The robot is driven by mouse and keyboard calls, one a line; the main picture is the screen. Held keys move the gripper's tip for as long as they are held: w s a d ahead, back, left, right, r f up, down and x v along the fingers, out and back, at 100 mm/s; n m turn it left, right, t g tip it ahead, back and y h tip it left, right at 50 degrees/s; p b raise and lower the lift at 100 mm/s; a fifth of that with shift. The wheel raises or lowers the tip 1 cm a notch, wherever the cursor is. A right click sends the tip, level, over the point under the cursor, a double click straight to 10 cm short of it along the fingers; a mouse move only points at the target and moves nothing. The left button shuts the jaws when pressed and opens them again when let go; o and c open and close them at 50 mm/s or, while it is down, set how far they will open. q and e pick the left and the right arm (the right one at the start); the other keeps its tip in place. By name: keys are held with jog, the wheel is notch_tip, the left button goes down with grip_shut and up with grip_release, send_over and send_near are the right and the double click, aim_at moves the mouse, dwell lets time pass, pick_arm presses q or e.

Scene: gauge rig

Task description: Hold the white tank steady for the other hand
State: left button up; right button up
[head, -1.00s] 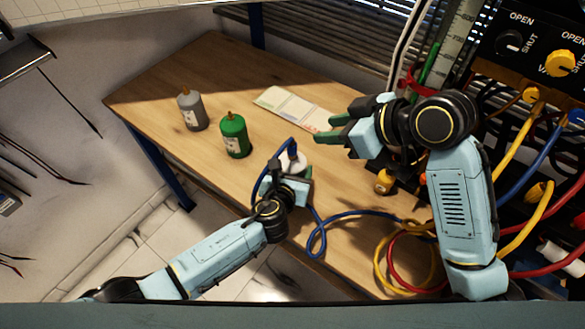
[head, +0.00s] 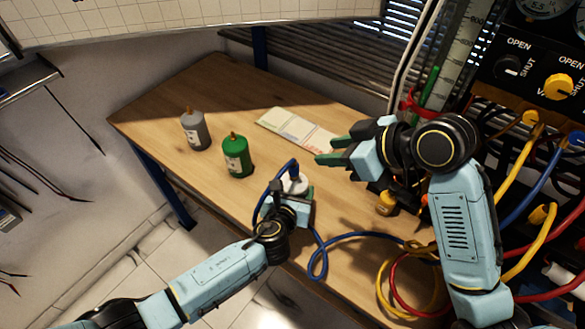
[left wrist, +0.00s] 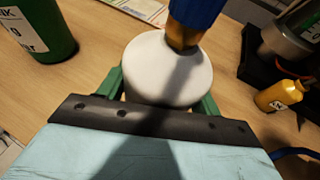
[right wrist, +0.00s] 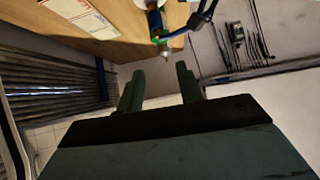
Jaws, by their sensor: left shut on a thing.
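The white tank (head: 297,185) stands near the front of the wooden table, partly hidden by my left gripper (head: 293,195). In the left wrist view, the fingers are shut on the white tank (left wrist: 160,72), one on each side. A blue hose end with a brass-coloured collar (left wrist: 186,35) sits at its top. My right gripper (head: 335,151) is empty above the table, to the upper right of the tank. Its two fingers stand apart in the right wrist view (right wrist: 160,90).
A green tank (head: 238,158) and a grey tank (head: 195,131) stand to the left on the table (head: 165,98). A printed card (head: 295,130) lies behind. Blue hose (head: 345,238) loops at the front. A small yellow tank (head: 386,204) and the valve panel (head: 535,65) are right.

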jog(key=shift+o, duration=0.2)
jog(key=shift+o, duration=1)
jog(key=shift+a, duration=0.1)
jog(key=n+g+h, duration=0.5)
jog(key=n+h, duration=0.4)
jog(key=n, duration=1.1)
send_near(293, 161)
jog(key=f, duration=0.4)
jog(key=w+f, duration=0.1)
jog(key=f, duration=0.7)
jog(key=shift+w+d+f, duration=0.15)
jog(key=shift+d, duration=0.2)
grip_shut()
